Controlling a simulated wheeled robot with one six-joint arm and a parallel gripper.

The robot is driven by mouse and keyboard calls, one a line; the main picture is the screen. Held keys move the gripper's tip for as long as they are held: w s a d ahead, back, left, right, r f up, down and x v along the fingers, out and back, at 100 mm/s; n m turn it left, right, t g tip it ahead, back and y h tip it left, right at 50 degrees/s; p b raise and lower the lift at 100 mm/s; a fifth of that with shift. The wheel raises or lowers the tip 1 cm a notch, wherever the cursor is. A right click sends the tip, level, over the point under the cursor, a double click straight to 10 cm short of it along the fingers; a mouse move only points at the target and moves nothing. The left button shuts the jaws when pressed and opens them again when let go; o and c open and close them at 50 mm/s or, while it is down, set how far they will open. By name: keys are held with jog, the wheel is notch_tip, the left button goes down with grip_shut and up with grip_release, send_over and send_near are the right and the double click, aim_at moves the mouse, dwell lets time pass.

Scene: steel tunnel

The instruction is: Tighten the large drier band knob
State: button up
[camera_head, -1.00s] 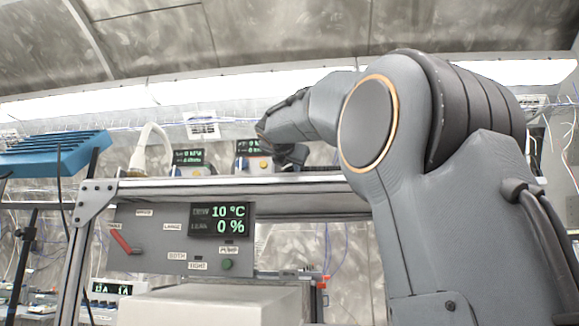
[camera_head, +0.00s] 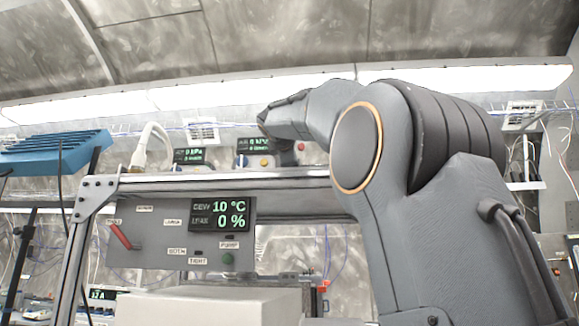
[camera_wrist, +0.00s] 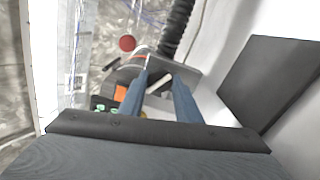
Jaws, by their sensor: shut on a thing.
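My gripper (camera_wrist: 160,75) reaches forward in the wrist view with its two blue-grey fingers close together. The fingertips are shut on a small grey part, which I cannot clearly tell to be the large drier band knob. A grey metal plate (camera_wrist: 188,74) lies by the tips, and a red ball (camera_wrist: 127,43) is beyond them to the left. In the head view my gripper is mostly hidden behind my wrist, above the shelf (camera_head: 215,178). The grey panel (camera_head: 150,240) under the shelf reads 10 °C and 0 % on its display (camera_head: 219,217).
A black ribbed hose (camera_wrist: 177,25) runs up beyond the fingertips. A dark flat panel (camera_wrist: 272,80) is close on the right. Two small display boxes stand on the shelf, the left one (camera_head: 188,156) beside a white hose (camera_head: 150,145). A blue ribbed tray (camera_head: 55,150) is at far left.

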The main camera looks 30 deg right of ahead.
jog(key=m+b, duration=0.1)
jog(key=m, duration=0.2)
jog(key=shift+m, duration=0.4)
jog(key=shift+m+b, duration=0.85)
jog(key=shift+m, duration=0.95)
jog(key=o, duration=1.1)
jog(key=shift+c, duration=0.2)
jog(key=shift+b+v, duration=1.4)
jog(key=shift+v, duration=2.5)
